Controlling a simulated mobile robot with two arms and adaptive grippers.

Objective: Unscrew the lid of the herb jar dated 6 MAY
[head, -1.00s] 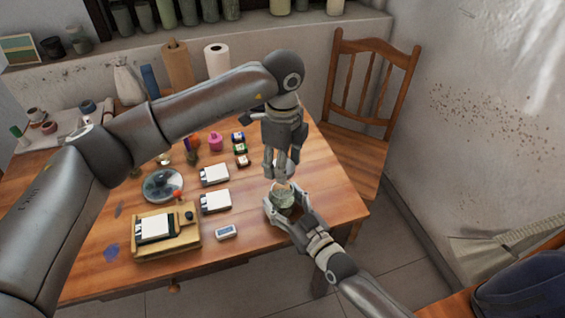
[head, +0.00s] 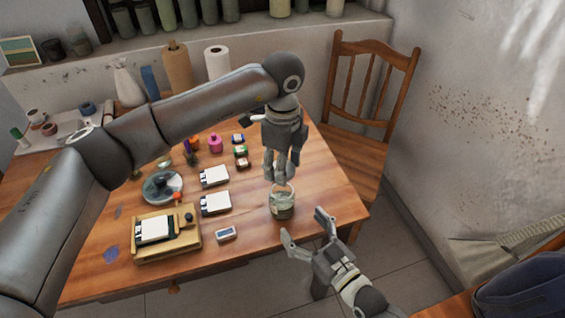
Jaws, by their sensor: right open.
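A glass jar (head: 282,208) with grey-green contents stands upright near the right front edge of the wooden table. Its date label cannot be read. My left gripper (head: 279,181) points straight down at the jar's top, with its fingers close together. The fingers hide part of the jar's mouth, and whether they hold the lid cannot be told. My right gripper (head: 305,226) is open and empty, in front of and to the right of the jar, apart from it.
White card pads (head: 215,203), a small grey-white device (head: 226,233) and a wooden tray (head: 185,243) lie left of the jar. Small bottles (head: 241,151) stand farther back. A wooden chair (head: 364,110) stands behind the table's right side.

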